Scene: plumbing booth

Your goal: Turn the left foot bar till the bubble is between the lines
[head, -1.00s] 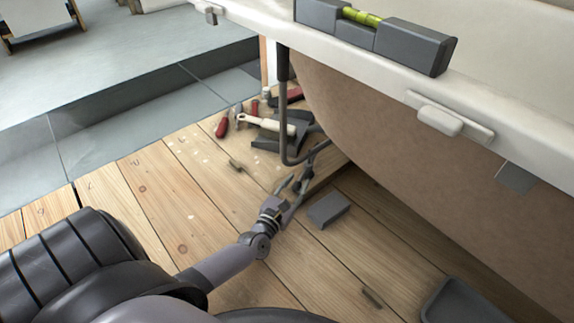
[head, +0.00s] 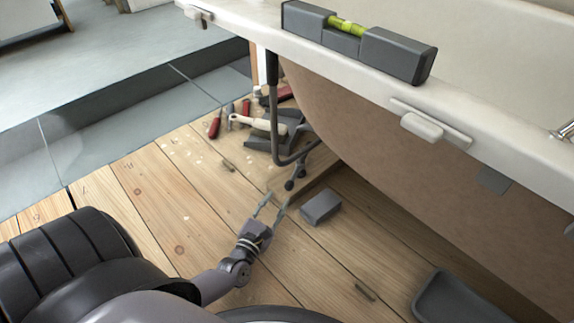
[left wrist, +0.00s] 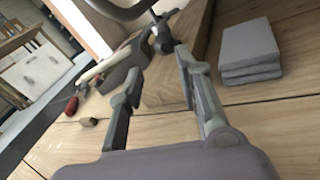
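The spirit level (head: 395,54) lies on the white tub rim, with its yellow-green vial (head: 346,25) upward; I cannot make out the bubble against the lines. The left foot bar (head: 296,178) is a small dark piece with rounded ends, low under the tub edge near the floor. It also shows in the left wrist view (left wrist: 162,38), beyond the fingertips. My left gripper (head: 270,203) is open and empty, short of the bar and pointing at it; in the left wrist view its fingers (left wrist: 155,78) stand apart. My right gripper is not in view.
A bent dark pipe (head: 275,110) hangs from the tub rim (head: 470,120) beside the foot. Grey pads (head: 320,207) lie right of my gripper. Tools (head: 258,124) and a dark tray lie behind. A grey tray (head: 455,300) is at lower right. Floorboards at left are mostly clear.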

